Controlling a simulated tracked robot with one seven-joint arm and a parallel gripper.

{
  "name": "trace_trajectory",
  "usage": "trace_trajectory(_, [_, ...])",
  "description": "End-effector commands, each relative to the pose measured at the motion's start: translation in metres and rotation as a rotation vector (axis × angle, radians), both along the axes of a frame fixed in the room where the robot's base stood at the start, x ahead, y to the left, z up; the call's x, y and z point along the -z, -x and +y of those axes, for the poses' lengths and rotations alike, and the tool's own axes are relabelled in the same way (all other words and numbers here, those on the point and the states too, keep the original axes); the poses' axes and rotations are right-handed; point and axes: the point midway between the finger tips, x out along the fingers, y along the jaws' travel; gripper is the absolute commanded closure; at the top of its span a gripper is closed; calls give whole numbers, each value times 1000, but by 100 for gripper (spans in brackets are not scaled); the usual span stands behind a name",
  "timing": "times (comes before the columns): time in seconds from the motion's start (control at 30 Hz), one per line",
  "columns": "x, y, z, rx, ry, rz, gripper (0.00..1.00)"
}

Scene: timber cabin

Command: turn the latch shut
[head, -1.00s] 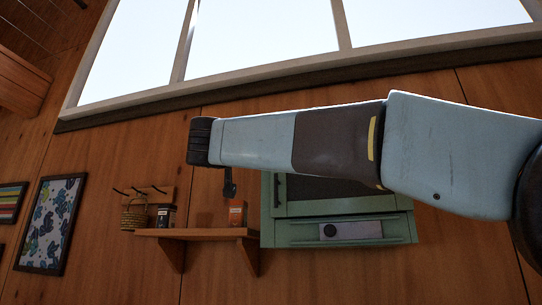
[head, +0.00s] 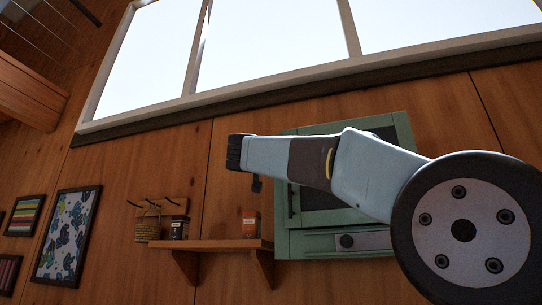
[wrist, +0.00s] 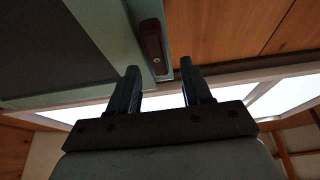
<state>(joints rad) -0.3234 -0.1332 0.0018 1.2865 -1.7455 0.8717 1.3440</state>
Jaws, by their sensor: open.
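The latch (wrist: 151,42) is a dark brown bar with a screw near its lower end in the wrist view. It lies lengthwise along the green frame of the cabinet (wrist: 112,28). My gripper (wrist: 159,68) is open, with its two dark fingers apart. The latch's screw end shows between and just beyond the fingertips, nearer the left one. I cannot tell whether they touch. In the head view my arm covers part of the green cabinet (head: 400,128). A dark upright bar (head: 291,200) shows at the door's left; I cannot tell if it is the latch.
A wooden shelf (head: 215,245) with an orange box (head: 251,224) stands left of the cabinet. Hooks hold a basket (head: 148,229) near a dark jar (head: 178,227). A large window (head: 275,45) is above. Framed pictures (head: 66,235) hang at the left.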

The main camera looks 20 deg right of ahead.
Motion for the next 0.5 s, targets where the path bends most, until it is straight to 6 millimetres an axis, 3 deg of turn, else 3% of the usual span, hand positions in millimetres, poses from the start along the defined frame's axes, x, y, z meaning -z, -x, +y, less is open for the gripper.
trace_trajectory(0.2, [-7, -14, -10, 1, 0, 0, 51])
trace_trajectory(0.5, [-8, -16, -12, 1, 0, 0, 51])
